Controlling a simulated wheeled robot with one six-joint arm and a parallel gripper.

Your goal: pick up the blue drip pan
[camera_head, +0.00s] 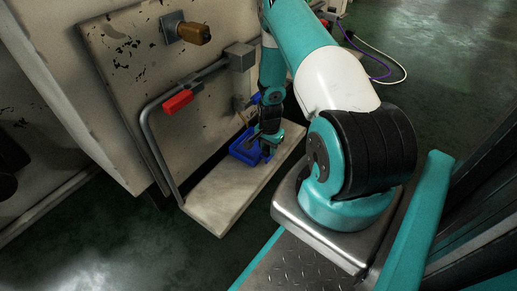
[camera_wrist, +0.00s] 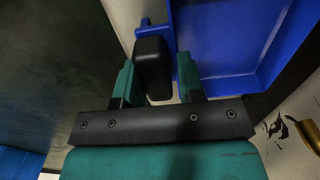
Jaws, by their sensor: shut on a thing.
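The blue drip pan (camera_head: 238,153) is a shallow tray at the pale shelf of the machine. Whether it touches the shelf is unclear. In the wrist view its blue wall and floor (camera_wrist: 225,38) fill the upper right. A black block like a handle (camera_wrist: 152,66) sits beside the pan's edge, near a small blue tab. My gripper (camera_wrist: 157,82) has its teal fingers on either side of this block and is shut on it. In the head view my gripper (camera_head: 266,142) reaches down at the pan's right side and hides part of it.
The pale shelf (camera_head: 214,199) is bare at its front. Above it, the worn machine panel carries a bent bar with a red grip (camera_head: 178,102) and a brown knob (camera_head: 194,33). A purple cable (camera_head: 378,70) lies on the open dark floor at upper right.

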